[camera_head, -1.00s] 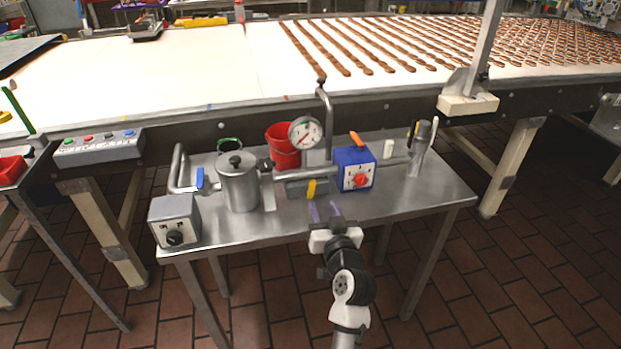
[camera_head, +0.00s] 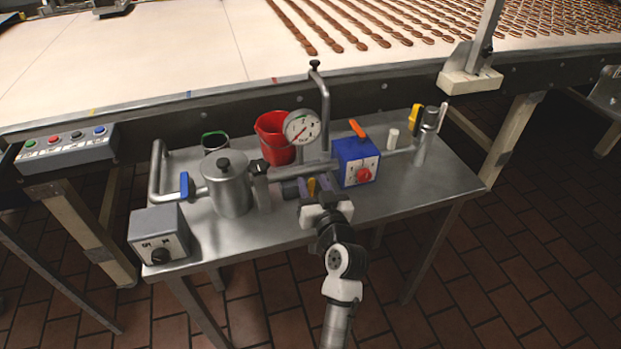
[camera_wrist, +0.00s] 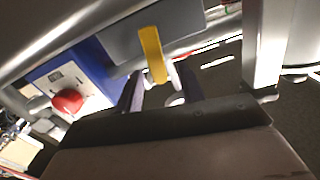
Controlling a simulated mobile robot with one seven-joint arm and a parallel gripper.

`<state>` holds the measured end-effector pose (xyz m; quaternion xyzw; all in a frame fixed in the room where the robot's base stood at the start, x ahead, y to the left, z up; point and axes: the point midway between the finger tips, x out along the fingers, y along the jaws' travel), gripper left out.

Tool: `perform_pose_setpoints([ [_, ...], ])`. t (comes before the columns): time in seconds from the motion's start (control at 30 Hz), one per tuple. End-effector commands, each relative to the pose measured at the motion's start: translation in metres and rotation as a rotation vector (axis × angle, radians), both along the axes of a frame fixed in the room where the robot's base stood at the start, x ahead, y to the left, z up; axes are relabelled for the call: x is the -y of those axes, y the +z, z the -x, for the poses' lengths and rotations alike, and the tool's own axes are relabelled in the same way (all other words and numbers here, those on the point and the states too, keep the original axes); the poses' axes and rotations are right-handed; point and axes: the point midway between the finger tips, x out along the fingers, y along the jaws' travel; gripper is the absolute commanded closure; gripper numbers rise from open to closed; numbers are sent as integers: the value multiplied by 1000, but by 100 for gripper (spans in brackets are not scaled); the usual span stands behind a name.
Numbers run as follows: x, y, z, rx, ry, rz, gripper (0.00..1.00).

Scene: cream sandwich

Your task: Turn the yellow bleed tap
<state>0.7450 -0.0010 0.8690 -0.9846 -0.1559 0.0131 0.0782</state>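The yellow bleed tap (camera_head: 311,187) is a small flat lever on the pipework below the pressure gauge (camera_head: 302,127). In the wrist view the yellow tap (camera_wrist: 152,54) hangs from a grey block, its free end at the gap between my fingertips. My gripper (camera_head: 314,188) is open, with one purple-grey finger on each side of the tap. In the wrist view my gripper (camera_wrist: 160,88) shows a clear gap between its fingers and the lever. I cannot tell how deep the lever sits between them.
A blue box (camera_head: 357,162) with a red knob stands just right of the tap. A metal pot (camera_head: 227,185) and a red bucket (camera_head: 273,138) stand left. Another yellow handle (camera_head: 414,116) is on the right-hand fitting. The steel table's (camera_head: 410,205) front right is clear.

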Motion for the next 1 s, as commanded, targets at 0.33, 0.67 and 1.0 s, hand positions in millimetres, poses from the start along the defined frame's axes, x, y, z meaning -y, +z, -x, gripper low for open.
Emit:
perform_pose_setpoints([
  [0.33,0,0,0,0,0,0,76],
  [0.67,0,0,0,0,0,-1,100],
  [1.0,5,0,-2,-35,0,-112,100],
])
